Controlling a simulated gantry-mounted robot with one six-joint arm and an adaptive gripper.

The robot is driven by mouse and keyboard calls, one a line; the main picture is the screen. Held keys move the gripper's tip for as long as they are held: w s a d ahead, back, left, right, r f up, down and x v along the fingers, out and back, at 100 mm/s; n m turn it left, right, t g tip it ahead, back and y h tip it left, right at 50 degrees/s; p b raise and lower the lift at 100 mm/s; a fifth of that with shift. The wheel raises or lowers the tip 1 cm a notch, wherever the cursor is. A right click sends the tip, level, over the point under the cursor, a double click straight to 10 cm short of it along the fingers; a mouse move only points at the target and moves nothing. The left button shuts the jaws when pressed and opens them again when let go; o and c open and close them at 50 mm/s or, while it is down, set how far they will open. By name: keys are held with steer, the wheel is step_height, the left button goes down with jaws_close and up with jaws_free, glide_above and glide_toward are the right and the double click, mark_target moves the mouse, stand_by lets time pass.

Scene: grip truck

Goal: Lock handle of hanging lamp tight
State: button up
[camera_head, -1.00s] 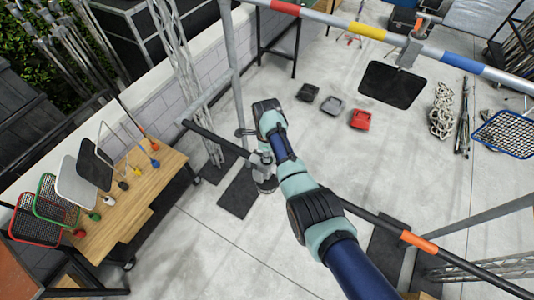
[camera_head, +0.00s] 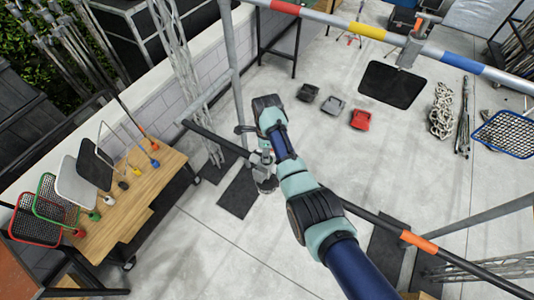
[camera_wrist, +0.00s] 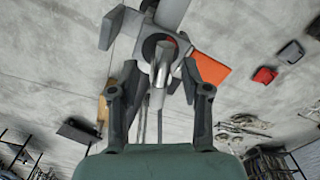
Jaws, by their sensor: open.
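In the wrist view, a grey metal clamp with a silver handle (camera_wrist: 164,68) is between and just beyond my gripper's fingers. My gripper (camera_wrist: 158,92) is open, with one dark finger on each side of the handle and gaps showing on both sides. An orange flat piece (camera_wrist: 208,72) shows to the right behind the clamp. In the head view, a grey lamp (camera_head: 264,178) hangs near the dark horizontal bar (camera_head: 215,138), partly hidden by my arm. My gripper's fingertips are hard to make out there.
A wooden table (camera_head: 150,185) with coloured-handled flags and frames stands at the left. A striped pipe (camera_head: 370,32) crosses the top. Black, grey and red items (camera_head: 361,119) lie on the floor behind.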

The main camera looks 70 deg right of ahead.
step_height(320, 180, up, 10)
steer(key=shift+r, duration=0.2)
stand_by(0.5)
steer(key=w+a+n+t+h, duration=0.1)
steer(key=w+a+n+t, duration=0.1)
steer(key=w+a+n, duration=0.4)
steer(key=w+a+r+n+t+h, duration=0.1)
steer(key=w+a+n+t, duration=0.1)
steer(key=a+n, duration=0.45)
steer(key=w+a+n+t+h, duration=0.15)
steer(key=w+a+n, duration=0.25)
steer(key=a, duration=0.5)
steer(key=s+a+r+n+t+y, duration=0.1)
steer(key=s+a+r+n+t, duration=0.1)
steer(key=a+r+n, duration=0.2)
steer(key=s+a+r+n+t+y, duration=0.1)
steer(key=s+a+r+n+t, duration=0.1)
steer(key=a+n, duration=0.4)
steer(key=s+a+r+n+t+y, duration=0.1)
steer(key=s+a+r+n+t, duration=0.2)
steer(key=a, duration=0.9)
step_height(320, 180, up, 3)
steer(key=n, duration=0.3)
steer(key=shift+a+f, duration=0.15)
steer(key=shift+a, duration=0.25)
steer(key=shift+y, duration=0.25)
